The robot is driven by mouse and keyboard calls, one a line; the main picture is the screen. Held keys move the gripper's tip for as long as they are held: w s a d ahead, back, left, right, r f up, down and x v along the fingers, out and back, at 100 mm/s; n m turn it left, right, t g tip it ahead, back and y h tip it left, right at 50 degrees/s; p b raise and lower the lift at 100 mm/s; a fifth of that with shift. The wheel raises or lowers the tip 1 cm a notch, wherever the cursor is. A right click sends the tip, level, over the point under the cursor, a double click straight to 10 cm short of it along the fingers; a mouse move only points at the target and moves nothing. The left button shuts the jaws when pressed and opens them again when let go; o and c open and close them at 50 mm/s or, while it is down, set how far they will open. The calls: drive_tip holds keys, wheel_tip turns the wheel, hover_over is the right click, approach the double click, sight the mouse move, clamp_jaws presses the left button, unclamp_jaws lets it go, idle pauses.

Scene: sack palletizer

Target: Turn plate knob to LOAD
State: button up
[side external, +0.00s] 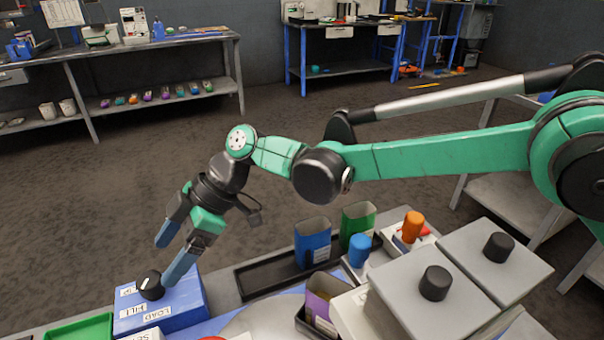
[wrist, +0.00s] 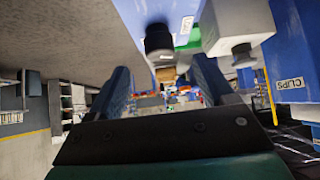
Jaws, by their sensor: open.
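The plate knob (side external: 151,286) is black and round with a white pointer line. It sits on top of a blue box (side external: 185,305) at the lower left of the side external view. Labels on the box include FILL and LOAD (side external: 153,317); I cannot tell for sure which label the pointer faces. My gripper (side external: 167,261) is open and empty, tilted down, with blue fingers. One fingertip is close by the knob's right side in the picture, the other is higher and behind it. In the wrist view, a black knob (wrist: 158,40) shows above the gap between my fingers (wrist: 162,82).
A green tray (side external: 80,329) is left of the blue box. Right of it stand a dark tray (side external: 258,277) with a blue sack (side external: 312,243) and a green sack (side external: 357,222), a purple sack (side external: 322,298), and grey boxes with black knobs (side external: 435,283).

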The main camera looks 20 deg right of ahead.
sight(150, 280)
drive_tip(key=m+h, duration=0.1)
drive_tip(key=s+a+m+h, duration=0.1)
drive_tip(key=m, duration=0.1)
drive_tip(key=shift+s+a+f+t, duration=0.1)
drive_tip(key=shift+f+t, duration=0.2)
drive_tip(key=shift+f, duration=0.05)
drive_tip(key=m, duration=0.1)
drive_tip(key=m+h, duration=0.1)
drive_tip(key=m+t+h, duration=0.1)
drive_tip(key=m, duration=0.1)
drive_tip(key=shift+s+a, duration=0.35)
drive_tip(key=shift+a, duration=0.05)
drive_tip(key=m, duration=0.1)
drive_tip(key=m+t+h, duration=0.1)
drive_tip(key=r+m+h, duration=0.1)
drive_tip(key=shift+s+a+m+t, duration=0.25)
drive_tip(key=shift+a+m+t, duration=0.05)
drive_tip(key=m, duration=0.1)
drive_tip(key=r+m+t+h, duration=0.1)
drive_tip(key=shift+a+m, duration=0.25)
drive_tip(key=shift+m, duration=0.15)
drive_tip(key=shift+x, duration=2.7)
drive_tip(key=shift+w, duration=0.1)
drive_tip(key=shift+r, duration=0.1)
clamp_jaws()
